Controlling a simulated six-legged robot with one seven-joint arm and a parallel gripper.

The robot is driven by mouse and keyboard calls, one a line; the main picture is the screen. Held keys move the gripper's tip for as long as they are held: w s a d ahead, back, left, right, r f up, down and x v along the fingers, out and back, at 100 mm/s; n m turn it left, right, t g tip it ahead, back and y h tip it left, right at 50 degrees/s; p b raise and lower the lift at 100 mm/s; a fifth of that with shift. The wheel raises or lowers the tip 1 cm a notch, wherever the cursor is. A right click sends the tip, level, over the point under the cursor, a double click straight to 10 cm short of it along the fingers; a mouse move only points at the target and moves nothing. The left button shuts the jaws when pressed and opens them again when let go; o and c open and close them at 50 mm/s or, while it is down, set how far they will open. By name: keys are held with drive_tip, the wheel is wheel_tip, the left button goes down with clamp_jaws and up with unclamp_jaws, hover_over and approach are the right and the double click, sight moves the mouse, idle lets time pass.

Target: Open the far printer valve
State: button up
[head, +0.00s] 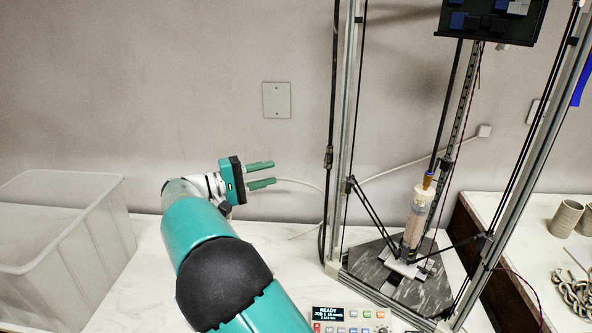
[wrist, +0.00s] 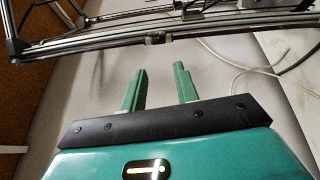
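The delta clay printer (head: 345,120) stands right of my gripper, with tall metal posts and a clay syringe (head: 416,215) hanging over its dark base plate. A small dark fitting (head: 328,158) sits on the thin dark line along the left post; I cannot tell whether it is the far valve or how it is set. In the wrist view, the printer post (wrist: 90,45) crosses the top, beyond my fingertips. My gripper (head: 273,173) is left of the post, with two green fingers apart and nothing between them. It also shows open in the wrist view (wrist: 159,68).
A translucent bin (head: 75,245) stands at the left on the white table. A control panel (head: 345,318) reading "READY" is at the printer's front. A pale cable (head: 385,172) runs along the back wall. Clay cups (head: 566,218) and coiled clay pieces (head: 575,295) lie at the right.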

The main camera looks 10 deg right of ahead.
drive_tip(key=s+d+r+n+t+y, duration=0.25)
drive_tip(key=d+n+t, duration=0.35)
drive_tip(key=n, duration=0.5)
drive_tip(key=n+t+y, duration=0.4)
drive_tip(key=n+y, duration=0.2)
drive_tip(key=n, duration=0.7)
approach(325, 163)
drive_tip(key=shift+n, duration=0.3)
drive_tip(key=x, duration=0.8)
drive_tip(key=shift+d, duration=0.1)
clamp_jaws()
